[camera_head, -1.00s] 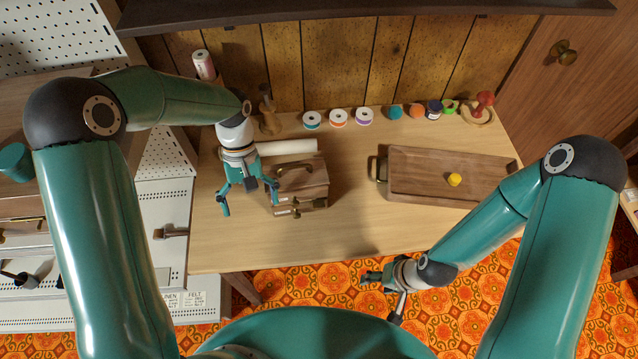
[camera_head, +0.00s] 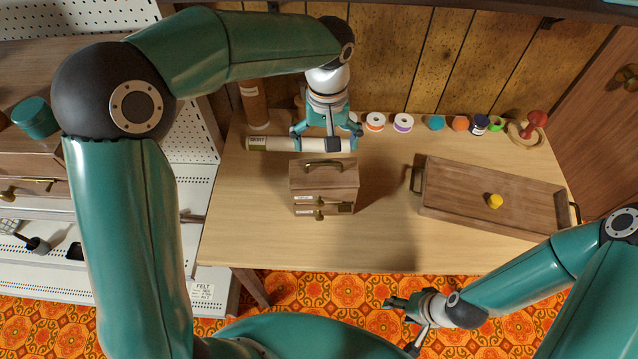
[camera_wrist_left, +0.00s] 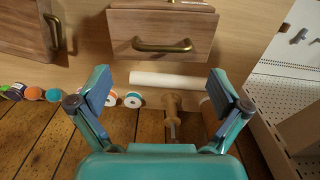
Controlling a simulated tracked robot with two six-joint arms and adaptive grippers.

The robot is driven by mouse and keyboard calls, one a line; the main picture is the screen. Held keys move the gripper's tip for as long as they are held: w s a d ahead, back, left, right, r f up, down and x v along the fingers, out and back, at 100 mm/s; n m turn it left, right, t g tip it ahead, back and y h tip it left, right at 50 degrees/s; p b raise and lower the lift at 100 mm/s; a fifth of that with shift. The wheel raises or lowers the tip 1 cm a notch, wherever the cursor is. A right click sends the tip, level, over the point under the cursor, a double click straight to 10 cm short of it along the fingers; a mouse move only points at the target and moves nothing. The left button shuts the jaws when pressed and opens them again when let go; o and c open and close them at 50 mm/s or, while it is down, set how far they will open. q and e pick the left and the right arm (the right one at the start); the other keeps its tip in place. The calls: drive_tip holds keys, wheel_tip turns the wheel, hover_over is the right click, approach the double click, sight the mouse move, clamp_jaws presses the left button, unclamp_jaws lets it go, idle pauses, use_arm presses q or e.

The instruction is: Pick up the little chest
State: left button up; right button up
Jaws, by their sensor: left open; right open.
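The little chest (camera_head: 324,181) is a small wooden box with a brass handle on top and small labelled drawers in front. It stands upright on the table, and its top handle shows in the left wrist view (camera_wrist_left: 161,46). My left gripper (camera_head: 327,141) is open, behind the chest and over the white roll. In the left wrist view its fingers (camera_wrist_left: 158,92) are spread wide with nothing between them touching the chest. My right gripper (camera_head: 402,303) is open and empty, in front of the table's front edge above the floor.
A white roll (camera_head: 285,144) lies behind the chest. A wooden tray (camera_head: 450,216) with a yellow object (camera_head: 495,201) stands to the right. Several spools line the back, with a red-topped item (camera_head: 537,118). The table (camera_head: 245,225) is clear left of the chest.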

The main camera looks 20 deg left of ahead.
sight(324, 163)
use_arm(q)
drive_tip(key=shift+f, duration=0.95)
drive_tip(key=f+p, duration=0.1)
drive_tip(key=f, duration=0.3)
drive_tip(key=shift+a+f, duration=0.2)
drive_tip(key=shift+f, duration=0.5)
drive_tip(key=c, duration=1.6)
drive_tip(key=shift+r, duration=0.15)
wheel_tip(324, 163, up, 20)
